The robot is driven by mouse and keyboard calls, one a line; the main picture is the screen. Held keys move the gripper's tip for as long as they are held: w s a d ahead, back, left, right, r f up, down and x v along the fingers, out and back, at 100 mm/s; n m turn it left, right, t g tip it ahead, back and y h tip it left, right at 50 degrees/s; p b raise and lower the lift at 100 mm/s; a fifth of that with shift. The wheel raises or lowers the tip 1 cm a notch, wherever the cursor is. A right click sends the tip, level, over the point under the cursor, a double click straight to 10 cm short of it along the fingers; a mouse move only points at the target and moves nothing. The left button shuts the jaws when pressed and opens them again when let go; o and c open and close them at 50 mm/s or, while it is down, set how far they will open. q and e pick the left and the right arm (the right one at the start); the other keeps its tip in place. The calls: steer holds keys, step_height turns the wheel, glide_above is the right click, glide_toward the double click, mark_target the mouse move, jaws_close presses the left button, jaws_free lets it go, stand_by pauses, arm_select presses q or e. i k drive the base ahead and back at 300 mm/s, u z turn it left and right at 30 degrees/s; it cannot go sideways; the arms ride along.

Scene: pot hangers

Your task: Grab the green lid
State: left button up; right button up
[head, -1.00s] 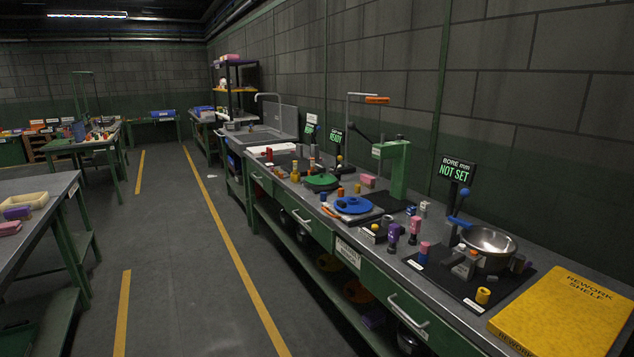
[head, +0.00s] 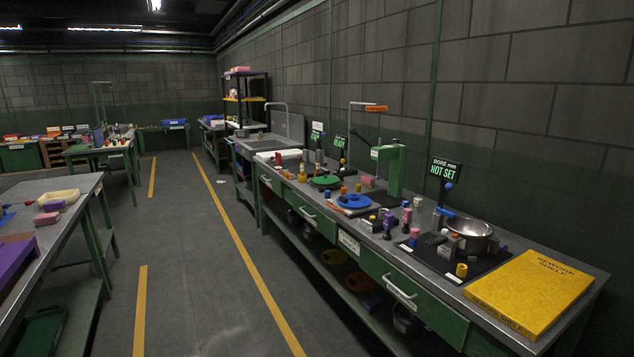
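The green lid (head: 324,181) is a flat green disc with a small knob on the long workbench (head: 430,287) at the right. It lies toward the bench's far half, just beyond the blue lid (head: 355,201). A black sign reading "READY" stands behind it. Neither of my grippers shows in the head view, and nothing holds the lid.
A steel bowl (head: 468,236) and a yellow "Rework Shelf" board (head: 530,291) occupy the bench's near end. A green press (head: 395,168) stands behind the blue lid. Another bench (head: 77,208) is at the left. The floor aisle (head: 200,280) between them is clear.

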mark_target(320, 178)
steer(key=u, duration=0.7)
steer(key=i, duration=2.3)
steer(key=z, duration=1.35)
steer(key=i, duration=0.85)
steer(key=z, duration=0.85)
